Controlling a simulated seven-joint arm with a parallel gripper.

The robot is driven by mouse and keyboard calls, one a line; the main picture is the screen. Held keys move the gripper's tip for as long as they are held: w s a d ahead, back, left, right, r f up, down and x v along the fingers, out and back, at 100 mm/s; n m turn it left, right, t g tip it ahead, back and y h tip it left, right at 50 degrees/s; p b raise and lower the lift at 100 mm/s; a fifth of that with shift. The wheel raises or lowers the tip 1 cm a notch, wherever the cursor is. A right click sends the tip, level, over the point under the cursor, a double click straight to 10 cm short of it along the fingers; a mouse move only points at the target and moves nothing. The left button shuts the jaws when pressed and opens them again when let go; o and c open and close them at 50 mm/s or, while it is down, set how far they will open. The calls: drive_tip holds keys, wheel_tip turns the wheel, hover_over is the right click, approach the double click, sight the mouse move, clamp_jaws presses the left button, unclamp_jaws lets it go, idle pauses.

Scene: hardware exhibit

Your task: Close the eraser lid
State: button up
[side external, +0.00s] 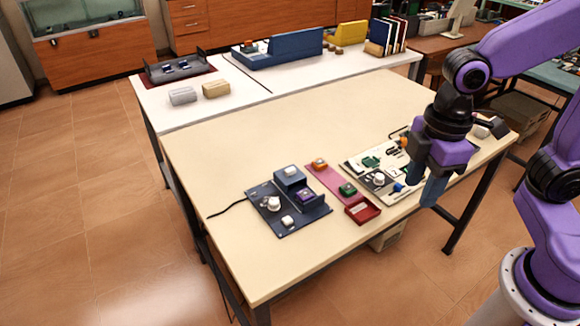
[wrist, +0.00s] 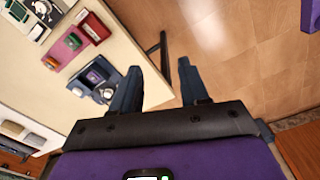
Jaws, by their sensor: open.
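A small blue-grey device (side external: 291,178), which looks like the eraser, stands on a dark blue board (side external: 262,215) on the near table. Its raised block has a pale piece on top, and a lower dark part in front holds a purple item (side external: 305,195). I cannot tell clearly which part is the lid. The board also shows in the wrist view (wrist: 87,91), at the left. My gripper (side external: 424,182) is open and empty, to the right of the device and apart from it. Its two fingers show in the wrist view (wrist: 159,68), with floor between them.
A white knob (side external: 273,203) sits on the dark board. A pink mat (side external: 327,181) with small blocks, a red tray (side external: 363,210) and a pale board with parts (side external: 355,171) lie between the device and my gripper. The tabletop (side external: 215,165) is clear left of the device.

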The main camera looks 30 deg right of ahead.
drive_tip(key=w+a+r+n, duration=0.1)
drive_tip(key=w+a, duration=0.4)
drive_tip(key=w, duration=0.7)
drive_tip(key=n, duration=0.4)
hover_over(290, 169)
wheel_tip(290, 169, down, 5)
wheel_tip(290, 169, down, 17)
drive_tip(key=shift+f, duration=0.15)
clamp_jaws()
